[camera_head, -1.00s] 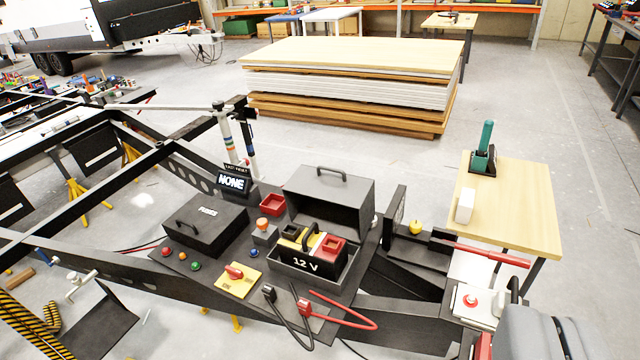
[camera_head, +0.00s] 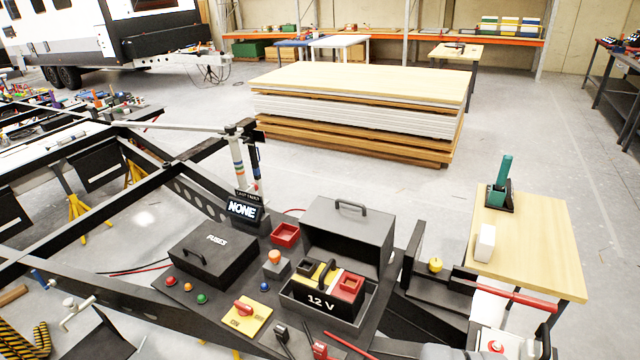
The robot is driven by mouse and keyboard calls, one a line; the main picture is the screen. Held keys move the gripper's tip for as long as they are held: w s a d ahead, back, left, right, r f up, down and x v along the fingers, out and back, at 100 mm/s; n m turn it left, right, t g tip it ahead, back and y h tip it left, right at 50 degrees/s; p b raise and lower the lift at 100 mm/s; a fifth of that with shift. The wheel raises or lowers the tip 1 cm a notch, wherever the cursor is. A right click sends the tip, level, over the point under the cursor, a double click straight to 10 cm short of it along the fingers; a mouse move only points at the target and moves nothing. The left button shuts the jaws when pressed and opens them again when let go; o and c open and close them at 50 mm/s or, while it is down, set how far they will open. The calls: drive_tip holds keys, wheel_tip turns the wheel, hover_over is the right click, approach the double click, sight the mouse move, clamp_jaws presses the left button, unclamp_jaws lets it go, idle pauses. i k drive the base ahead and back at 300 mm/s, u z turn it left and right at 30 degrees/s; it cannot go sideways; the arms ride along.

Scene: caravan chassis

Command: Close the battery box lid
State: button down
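Inside the box sits a battery (camera_head: 327,287) with a black carry handle, a yellow part and a red terminal block. The black and red cable connectors lie in front of the box, at the bottom edge.
A closed fuse box (camera_head: 212,255) stands left of the battery box. Buttons, a yellow switch plate (camera_head: 246,315) and a red tray (camera_head: 286,234) are close by. A wooden side table (camera_head: 530,245) and a red lever (camera_head: 500,293) are at the right.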

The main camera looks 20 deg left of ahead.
sight(360, 239)
drive_tip(key=u, duration=0.35)
drive_tip(key=i, duration=1.65)
drive_tip(key=z, duration=0.2)
